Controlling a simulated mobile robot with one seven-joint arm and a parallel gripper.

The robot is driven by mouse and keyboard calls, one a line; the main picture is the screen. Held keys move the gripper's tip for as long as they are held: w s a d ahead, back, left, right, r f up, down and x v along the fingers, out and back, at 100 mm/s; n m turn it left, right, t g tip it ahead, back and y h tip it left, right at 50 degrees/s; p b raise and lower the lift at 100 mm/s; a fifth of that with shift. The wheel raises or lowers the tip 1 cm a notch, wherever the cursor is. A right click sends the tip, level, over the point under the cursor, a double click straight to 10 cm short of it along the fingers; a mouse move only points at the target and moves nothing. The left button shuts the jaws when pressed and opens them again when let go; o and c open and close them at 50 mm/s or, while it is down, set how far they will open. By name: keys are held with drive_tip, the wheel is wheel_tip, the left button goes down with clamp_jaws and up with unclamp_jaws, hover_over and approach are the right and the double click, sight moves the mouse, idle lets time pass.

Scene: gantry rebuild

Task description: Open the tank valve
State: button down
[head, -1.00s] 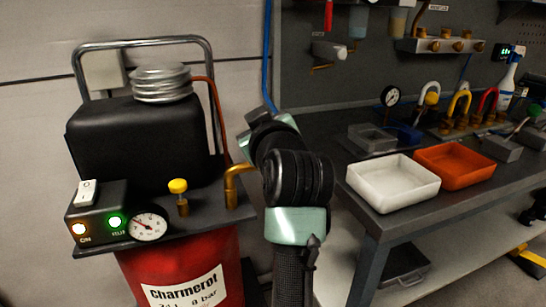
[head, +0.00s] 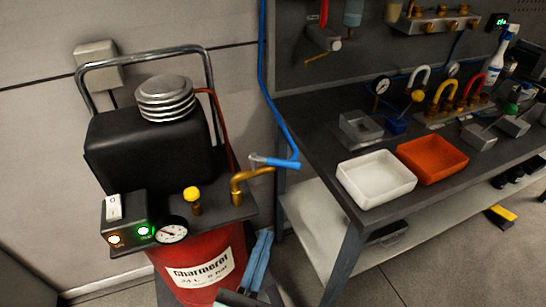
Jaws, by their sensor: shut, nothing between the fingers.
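The red tank (head: 215,270), labelled Charmerot, stands at the lower left in the head view. On the dark plate above it, a yellow knob (head: 192,194) sits upright on a short brass stem. A bent brass pipe (head: 238,186) rises to the right of the knob and turns right. A round pressure gauge (head: 171,232) faces forward at the plate's front edge. My gripper (head: 266,235) seems to be the pair of narrow blue fingers at the bottom, right of the tank. It is shut and empty, below the knob and pipe in the picture and apart from the knob.
A switch box (head: 125,222) with lit lamps sits left of the gauge. A black housing (head: 145,150) stands behind. A blue hose (head: 264,70) runs down to a blue fitting (head: 280,162) near the pipe's end. The workbench (head: 300,118) with white (head: 375,195) and orange (head: 432,175) trays stands right.

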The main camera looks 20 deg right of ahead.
sight(284, 167)
drive_tip(key=w+d+r+n+p, duration=0.1)
drive_tip(key=w+d+r+n, duration=0.1)
drive_tip(key=w+d, duration=0.5)
drive_tip(key=w+r, duration=0.1)
drive_tip(key=w, duration=0.2)
drive_tip(key=shift+t+p, duration=0.3)
drive_tip(key=shift+p, duration=0.1)
drive_tip(key=shift+w+a+n+y, duration=0.1)
drive_tip(key=shift+n+y, duration=0.2)
drive_tip(key=shift+y, duration=0.1)
